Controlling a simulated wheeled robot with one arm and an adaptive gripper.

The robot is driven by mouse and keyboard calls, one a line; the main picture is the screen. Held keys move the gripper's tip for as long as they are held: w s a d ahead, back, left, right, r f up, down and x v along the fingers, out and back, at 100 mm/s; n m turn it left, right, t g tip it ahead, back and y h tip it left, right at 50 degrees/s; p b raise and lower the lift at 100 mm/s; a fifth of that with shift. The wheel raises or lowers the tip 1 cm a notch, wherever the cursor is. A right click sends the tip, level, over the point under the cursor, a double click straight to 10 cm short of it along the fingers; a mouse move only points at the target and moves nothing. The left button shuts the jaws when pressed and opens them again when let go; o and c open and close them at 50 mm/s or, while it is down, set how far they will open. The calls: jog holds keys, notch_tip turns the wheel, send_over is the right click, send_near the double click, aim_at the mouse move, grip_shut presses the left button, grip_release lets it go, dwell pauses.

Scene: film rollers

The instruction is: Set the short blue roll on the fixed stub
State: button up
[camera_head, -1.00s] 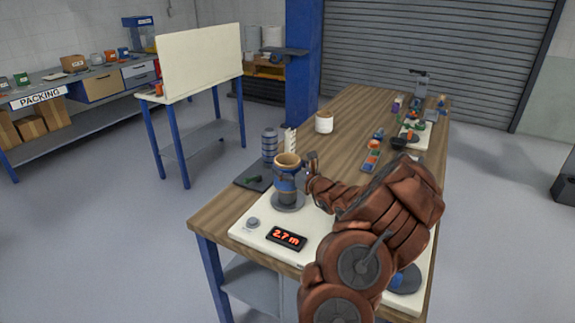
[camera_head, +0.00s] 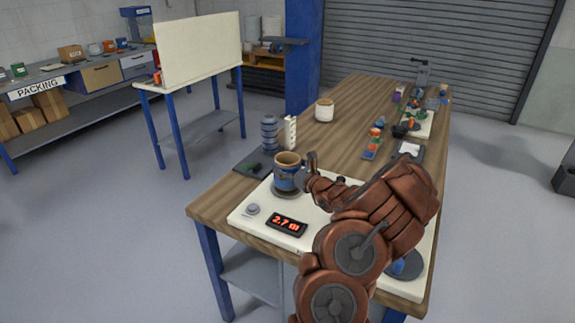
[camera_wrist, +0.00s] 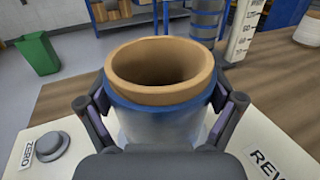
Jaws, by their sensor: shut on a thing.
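The short blue roll (camera_head: 287,177) has a tan cardboard core and stands upright near the left end of the bench. My gripper (camera_head: 306,176) is shut on it; in the wrist view its fingers clasp both sides of the roll (camera_wrist: 165,82). The roll is over the fixed stub, whose round grey base (camera_head: 290,194) shows just under it. The stub's post is hidden by the roll. I cannot tell whether the roll's lower edge touches the base. The core's inside looks dark and hollow in the wrist view.
A white panel with a red display (camera_head: 287,224) and a grey ZERO button (camera_head: 253,209) lies in front. A grey-blue roll (camera_head: 269,132) and a white scale post (camera_head: 290,132) stand behind. A white roll (camera_head: 324,110) stands farther back. The bench's middle is fairly clear.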

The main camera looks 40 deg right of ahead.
jog(key=o, duration=1)
jog(key=shift+s+a, duration=0.2)
jog(key=shift+s, duration=1.7)
jog(key=shift+s+a, duration=0.2)
jog(key=shift+s, duration=1.65)
